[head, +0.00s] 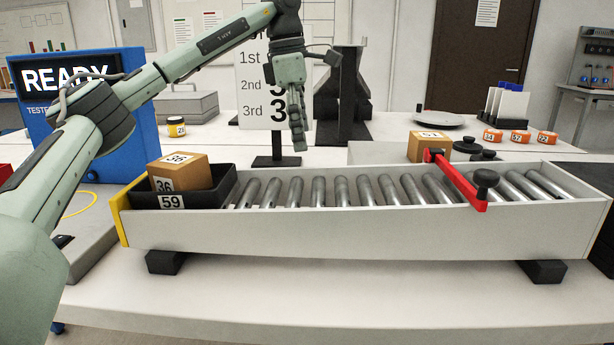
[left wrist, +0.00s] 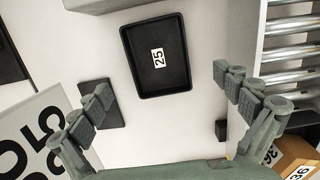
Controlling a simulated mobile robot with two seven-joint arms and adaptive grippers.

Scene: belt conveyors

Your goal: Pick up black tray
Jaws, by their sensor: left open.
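A black tray (left wrist: 135,58) labelled 25 lies empty on the white table in the left wrist view. I cannot make it out in the head view. A second black tray (head: 225,186) labelled 59 sits at the left end of the roller conveyor. It holds a tan box (head: 194,170) labelled 36, which sits tilted. My left gripper (head: 297,135) hangs fingers down above and behind the conveyor. In the left wrist view my left gripper (left wrist: 158,82) is open and empty, with the tray labelled 25 between and beyond its spread fingers. My right gripper is in neither view.
The roller conveyor (head: 340,231) runs across the table, with a red bar (head: 458,181) and a box labelled 51 (head: 429,146) at its right. A sign (head: 253,102) on a black base stands behind it. A blue READY station (head: 120,140) stands at left.

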